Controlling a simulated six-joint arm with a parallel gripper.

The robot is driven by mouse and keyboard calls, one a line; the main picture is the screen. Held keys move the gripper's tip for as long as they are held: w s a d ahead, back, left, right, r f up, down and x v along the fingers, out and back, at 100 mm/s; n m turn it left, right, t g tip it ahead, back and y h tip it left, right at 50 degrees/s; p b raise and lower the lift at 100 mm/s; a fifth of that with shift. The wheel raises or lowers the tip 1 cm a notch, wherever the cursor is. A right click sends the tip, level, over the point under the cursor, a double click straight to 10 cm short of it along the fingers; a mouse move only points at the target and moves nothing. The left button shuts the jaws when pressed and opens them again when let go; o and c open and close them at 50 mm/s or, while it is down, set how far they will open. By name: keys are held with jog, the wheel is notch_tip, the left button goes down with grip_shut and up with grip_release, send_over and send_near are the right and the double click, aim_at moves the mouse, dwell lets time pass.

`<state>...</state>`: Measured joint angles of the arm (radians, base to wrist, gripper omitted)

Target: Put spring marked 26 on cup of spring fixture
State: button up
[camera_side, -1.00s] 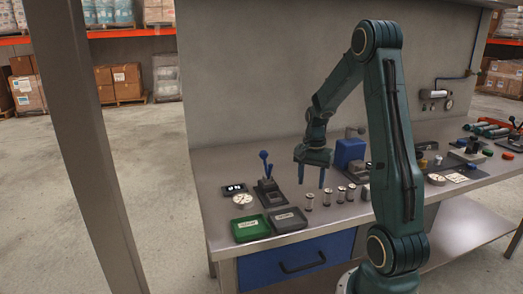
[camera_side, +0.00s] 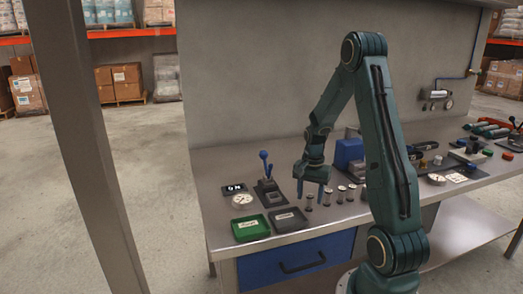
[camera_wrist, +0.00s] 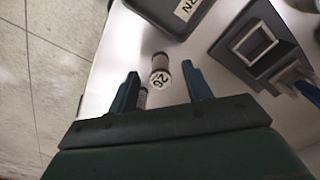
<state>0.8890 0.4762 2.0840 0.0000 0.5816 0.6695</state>
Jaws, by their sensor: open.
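The spring marked 26 (camera_wrist: 160,72), a small cylinder with a white numbered end, shows in the wrist view beyond and between my open fingertips. My gripper (camera_wrist: 162,88) is empty; in the side view my gripper (camera_side: 310,190) hangs just above the nearest end of the row of small cylinders, at the leftmost one (camera_side: 309,202). Another small cylinder (camera_wrist: 142,97) is partly hidden by the left finger in the wrist view. The spring fixture (camera_side: 268,191), grey with a blue lever, stands left of my gripper; in the wrist view the fixture (camera_wrist: 252,46) is at upper right.
A green tray (camera_side: 250,228) and a grey tray (camera_side: 288,219) lie at the bench's front left. A dial gauge (camera_side: 242,200) and a black number display (camera_side: 234,188) stand left of the fixture. Several more cylinders (camera_side: 341,195) stand close to the right.

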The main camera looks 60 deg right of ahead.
aim_at(310, 196)
jog(key=shift+c, duration=0.2)
grip_shut()
jog(key=shift+r, duration=0.1)
notch_tip(310, 196, up, 20)
dwell(1.0)
dwell(0.4)
